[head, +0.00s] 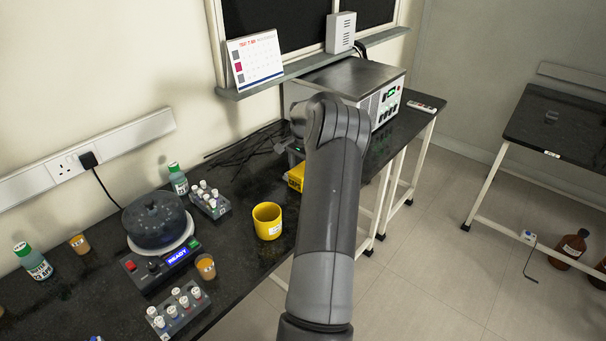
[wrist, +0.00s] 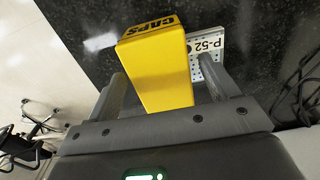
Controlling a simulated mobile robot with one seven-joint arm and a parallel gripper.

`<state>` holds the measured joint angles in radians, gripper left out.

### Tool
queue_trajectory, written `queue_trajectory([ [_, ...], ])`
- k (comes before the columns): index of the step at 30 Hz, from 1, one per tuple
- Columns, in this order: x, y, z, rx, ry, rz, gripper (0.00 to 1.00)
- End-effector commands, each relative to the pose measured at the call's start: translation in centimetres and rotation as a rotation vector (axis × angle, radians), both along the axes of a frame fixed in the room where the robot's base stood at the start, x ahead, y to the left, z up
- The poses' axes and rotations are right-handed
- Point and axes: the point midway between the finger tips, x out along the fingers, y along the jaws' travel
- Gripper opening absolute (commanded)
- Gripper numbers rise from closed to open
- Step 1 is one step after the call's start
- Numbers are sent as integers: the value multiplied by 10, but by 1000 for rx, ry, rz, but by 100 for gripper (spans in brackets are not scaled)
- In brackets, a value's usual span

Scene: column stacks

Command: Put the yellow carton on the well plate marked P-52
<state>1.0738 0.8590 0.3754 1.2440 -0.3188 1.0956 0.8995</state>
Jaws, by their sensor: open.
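The yellow carton (wrist: 166,82), lettered CAPS, shows in the wrist view between the two fingers of my gripper (wrist: 163,70). The fingers are open, one on each side of it, with a gap at the left finger; contact at the right finger is unclear. The white well plate marked P-52 (wrist: 208,44) lies on the dark bench at the carton's right. The carton overlaps part of the plate in the picture; I cannot tell whether it rests on it. In the head view part of the carton (head: 296,177) shows left of my arm, which hides the rest and the plate.
A yellow mug (head: 267,221) stands on the black bench near its front edge. A vial rack (head: 209,201) and a centrifuge (head: 156,222) are further left. A metal instrument box (head: 352,77) stands behind my arm. Dark cables (wrist: 303,88) lie right of the plate.

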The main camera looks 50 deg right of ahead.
Motion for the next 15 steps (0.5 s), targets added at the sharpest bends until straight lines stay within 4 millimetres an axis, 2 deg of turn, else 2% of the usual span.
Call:
queue_trajectory([
  [3, 1, 0, 30, -6, -2, 0, 80],
  [7, 1, -1, 57, -5, -1, -1, 80],
  [12, 1, 0, 83, -3, -1, 0, 80],
  [15, 1, 0, 91, -1, -1, 0, 80],
])
